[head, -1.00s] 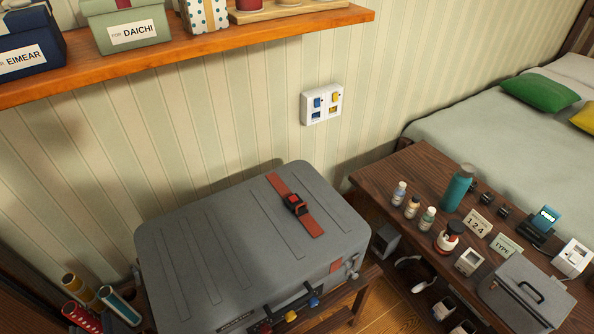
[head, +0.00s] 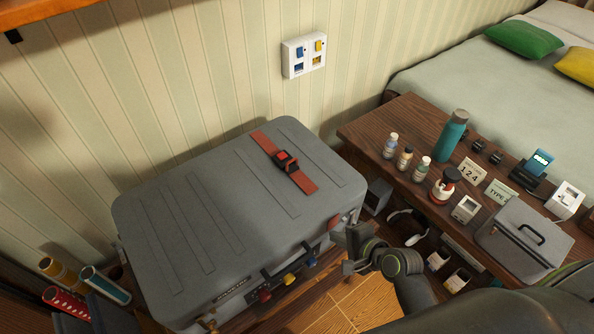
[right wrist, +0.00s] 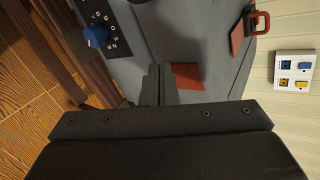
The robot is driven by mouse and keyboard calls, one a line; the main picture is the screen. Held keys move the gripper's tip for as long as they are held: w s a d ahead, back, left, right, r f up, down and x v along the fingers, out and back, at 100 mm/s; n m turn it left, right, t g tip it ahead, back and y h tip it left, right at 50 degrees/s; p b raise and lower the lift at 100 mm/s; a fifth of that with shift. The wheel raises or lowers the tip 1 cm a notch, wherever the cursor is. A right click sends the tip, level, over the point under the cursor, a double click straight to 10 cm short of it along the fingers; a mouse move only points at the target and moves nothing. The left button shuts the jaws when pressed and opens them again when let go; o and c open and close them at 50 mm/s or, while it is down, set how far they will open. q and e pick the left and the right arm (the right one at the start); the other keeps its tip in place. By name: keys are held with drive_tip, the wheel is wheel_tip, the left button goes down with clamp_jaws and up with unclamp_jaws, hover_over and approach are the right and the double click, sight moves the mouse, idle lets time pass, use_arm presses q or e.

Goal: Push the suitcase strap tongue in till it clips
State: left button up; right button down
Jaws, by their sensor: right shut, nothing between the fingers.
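The grey suitcase (head: 215,215) lies flat on a wooden bench, its front with handle and latches facing me. A red strap (head: 303,182) crosses its lid on the right, with a black and red buckle (head: 286,161) in the middle. The tongue's seating in the buckle is too small to tell. My right gripper (head: 350,240) is shut and empty, just off the suitcase's front right corner, apart from the strap. In the right wrist view its shut fingers (right wrist: 158,84) show before the suitcase, near a red patch (right wrist: 187,76). My left gripper is out of view.
A dark wooden table (head: 385,128) on the right holds bottles, a teal flask (head: 452,135), cards and a grey box (head: 524,240). Rolled tubes (head: 105,284) stand at the left. A white wall panel (head: 304,54) hangs behind. The space above the lid is clear.

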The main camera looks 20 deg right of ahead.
drive_tip(key=w+r+m+t, duration=0.1)
drive_tip(key=w+r+m, duration=0.1)
drive_tip(key=w+m, duration=0.1)
drive_tip(key=w+r+m+t+y, duration=0.1)
drive_tip(key=w+r+m+t, duration=0.1)
drive_tip(key=m, duration=0.4)
drive_tip(key=w+a+r+m+t, duration=0.1)
drive_tip(key=w+r+m+t, duration=0.1)
drive_tip(key=w+r+m, duration=0.1)
drive_tip(key=shift+w+a+r+m+y, duration=0.1)
drive_tip(key=shift+w+r+m+y, duration=0.2)
drive_tip(key=shift+r+m, duration=0.55)
drive_tip(key=shift+w+f+m, duration=0.2)
drive_tip(key=shift+m, duration=0.45)
drive_tip(key=shift+w+t, duration=0.3)
drive_tip(key=shift+w, duration=0.3)
drive_tip(key=b, duration=0.1)
approach(292, 165)
drive_tip(key=w+a, duration=0.1)
drive_tip(key=w+r, duration=0.1)
drive_tip(key=w, duration=0.1)
drive_tip(key=w+a, duration=0.1)
drive_tip(key=shift+w+a+r, duration=0.35)
drive_tip(key=shift+r, duration=0.05)
